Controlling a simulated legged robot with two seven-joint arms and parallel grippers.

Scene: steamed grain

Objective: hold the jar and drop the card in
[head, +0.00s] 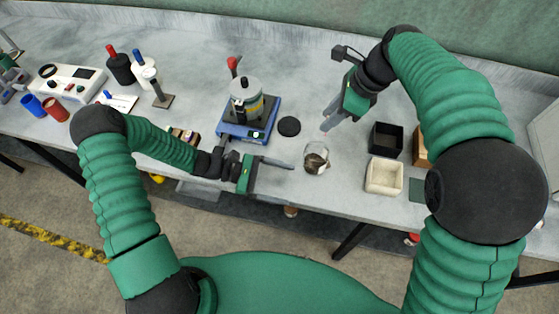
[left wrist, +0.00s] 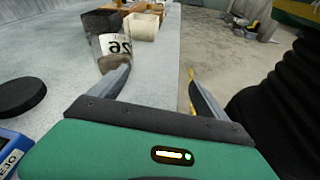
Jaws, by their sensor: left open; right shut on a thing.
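The clear glass jar (head: 316,159) stands near the table's front edge with dark grain at its bottom. It also shows in the left wrist view (left wrist: 112,62), ahead of my left finger. A white patch with mirrored digits like "26" shows there; I cannot tell whether it is a label or the card. My left gripper (head: 285,166) is open and empty, left of the jar and apart from it. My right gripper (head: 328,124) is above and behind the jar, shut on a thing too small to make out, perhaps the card.
A black disc (head: 289,127) lies behind the jar, beside a blue scale (head: 262,128) bearing a metal pot (head: 246,98). A black box (head: 386,138) and a white box (head: 384,177) stand to the right. The table's front edge is close to the jar.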

